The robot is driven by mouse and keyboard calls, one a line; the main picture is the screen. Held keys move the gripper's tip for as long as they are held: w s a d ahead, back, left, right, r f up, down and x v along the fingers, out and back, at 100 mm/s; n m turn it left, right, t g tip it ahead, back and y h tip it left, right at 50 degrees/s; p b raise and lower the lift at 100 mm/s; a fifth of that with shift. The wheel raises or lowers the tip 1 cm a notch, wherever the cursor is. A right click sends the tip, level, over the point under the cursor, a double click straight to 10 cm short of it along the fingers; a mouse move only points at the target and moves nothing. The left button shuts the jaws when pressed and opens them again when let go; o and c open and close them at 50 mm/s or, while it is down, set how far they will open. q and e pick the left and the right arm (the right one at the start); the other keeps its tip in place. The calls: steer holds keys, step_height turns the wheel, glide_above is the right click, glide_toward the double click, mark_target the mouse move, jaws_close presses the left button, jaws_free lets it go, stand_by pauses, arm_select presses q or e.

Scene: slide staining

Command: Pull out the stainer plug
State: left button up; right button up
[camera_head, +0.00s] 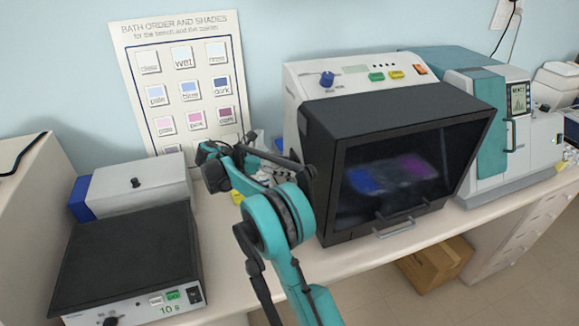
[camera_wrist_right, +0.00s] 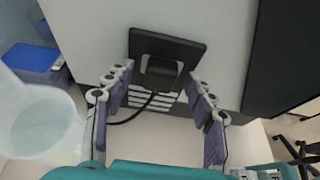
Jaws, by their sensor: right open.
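The stainer appears to be the white machine with a dark hood (camera_head: 315,80) in the head view. In the right wrist view a black plug (camera_wrist_right: 163,68) sits in a black square plate on a light grey panel (camera_wrist_right: 90,35). A black cord (camera_wrist_right: 125,118) curves away below it. My right gripper (camera_wrist_right: 163,108) is open, its two fingers on either side of the plug's lower end, with visible gaps. In the head view the same gripper (camera_head: 245,165) is beside the stainer's left side, and the plug is hidden there. My left gripper is not in view.
A translucent container (camera_wrist_right: 40,120) stands close to the left finger, with a blue-lidded box (camera_wrist_right: 35,62) behind it. In the head view a black-topped device (camera_head: 130,255) and a grey box (camera_head: 140,185) stand left. A teal and white machine (camera_head: 490,140) stands right.

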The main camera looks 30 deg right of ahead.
stand_by(0.8)
jaws_close()
steer(key=shift+a, duration=0.1)
steer(key=shift+w+a, duration=0.25)
steer(key=shift+a, duration=0.7)
steer(key=shift+w+a, duration=0.25)
steer(key=shift+a, duration=0.7)
steer(key=shift+w+a, duration=0.25)
steer(key=shift+a, duration=0.7)
